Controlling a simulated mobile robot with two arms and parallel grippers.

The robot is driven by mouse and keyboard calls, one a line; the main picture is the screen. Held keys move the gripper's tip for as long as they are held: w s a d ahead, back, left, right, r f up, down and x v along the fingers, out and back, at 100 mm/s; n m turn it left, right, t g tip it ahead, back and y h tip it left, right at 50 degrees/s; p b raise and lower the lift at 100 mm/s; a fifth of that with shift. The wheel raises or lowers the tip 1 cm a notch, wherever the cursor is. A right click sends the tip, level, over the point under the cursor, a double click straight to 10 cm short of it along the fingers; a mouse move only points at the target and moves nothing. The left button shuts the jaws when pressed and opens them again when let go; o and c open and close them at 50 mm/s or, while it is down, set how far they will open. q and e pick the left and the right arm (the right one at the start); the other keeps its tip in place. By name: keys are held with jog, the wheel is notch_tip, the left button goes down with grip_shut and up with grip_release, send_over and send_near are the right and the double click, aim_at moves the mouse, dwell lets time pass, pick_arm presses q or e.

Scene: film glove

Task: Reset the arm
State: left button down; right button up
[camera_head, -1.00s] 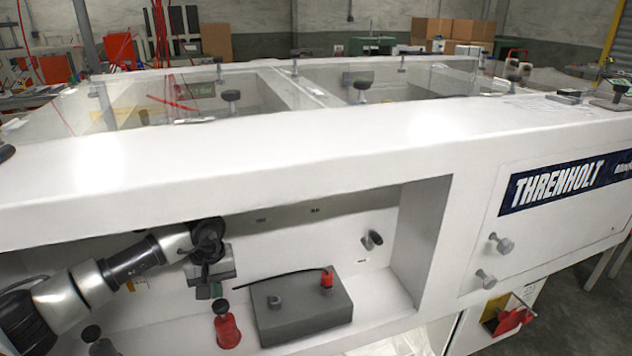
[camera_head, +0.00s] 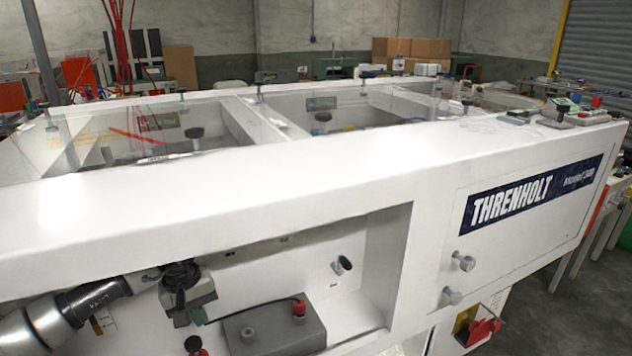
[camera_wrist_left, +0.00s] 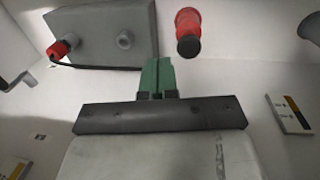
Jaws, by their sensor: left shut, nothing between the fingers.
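My left arm (camera_head: 85,301) comes in from the left inside the recess of the white machine (camera_head: 230,185). My left gripper (camera_head: 190,313) is shut and empty. It hangs left of a grey box (camera_head: 270,330) with a red knob (camera_head: 299,307) and a grey knob. The left wrist view shows the closed green fingers (camera_wrist_left: 157,75) with the grey box (camera_wrist_left: 100,32) to their upper left and a red, black-topped part (camera_wrist_left: 187,32) to their upper right. That part is mostly cut off below the gripper in the head view. My right gripper is not in view.
The recess's right wall (camera_head: 385,265) and the machine's top edge border the arm's space. A black knob (camera_head: 341,265) sticks out of the back wall.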

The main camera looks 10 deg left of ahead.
pick_arm(q)
jog(key=s+d+f+n+h, duration=0.15)
jog(key=d+h, duration=0.45)
jog(key=d, duration=0.6)
jog(key=s+d+r+n+t+h, duration=0.4)
jog(key=d+r+n+t+h, duration=0.2)
jog(key=d+r+n+h, duration=0.5)
jog(key=s+a+f+m+t+y, duration=0.1)
jog(key=a+f+m+t+y, duration=0.6)
jog(key=m, duration=1)
jog(key=s+a+f+m+t+y, duration=0.1)
jog(key=a+m+t+y, duration=0.3)
jog(key=m+y, duration=1)
jog(key=s+a+f+n+g+h, duration=0.1)
jog(key=s+a+f+n+g, duration=0.1)
jog(key=s+f+n+g, duration=0.6)
jog(key=s+a+f+n+g+h, duration=0.2)
jog(key=s+f+g, duration=0.3)
jog(key=s, duration=0.6)
notch_tip(320, 180, down, 24)
jog(key=s+g+p, duration=0.2)
jog(key=s+a+f+g+p, duration=0.1)
jog(key=s+a+f+p, duration=0.1)
jog(key=s+f, duration=1.1)
jog(key=s, duration=0.3)
jog(key=shift+a+f+y, duration=0.3)
jog(key=shift+a+f, duration=0.05)
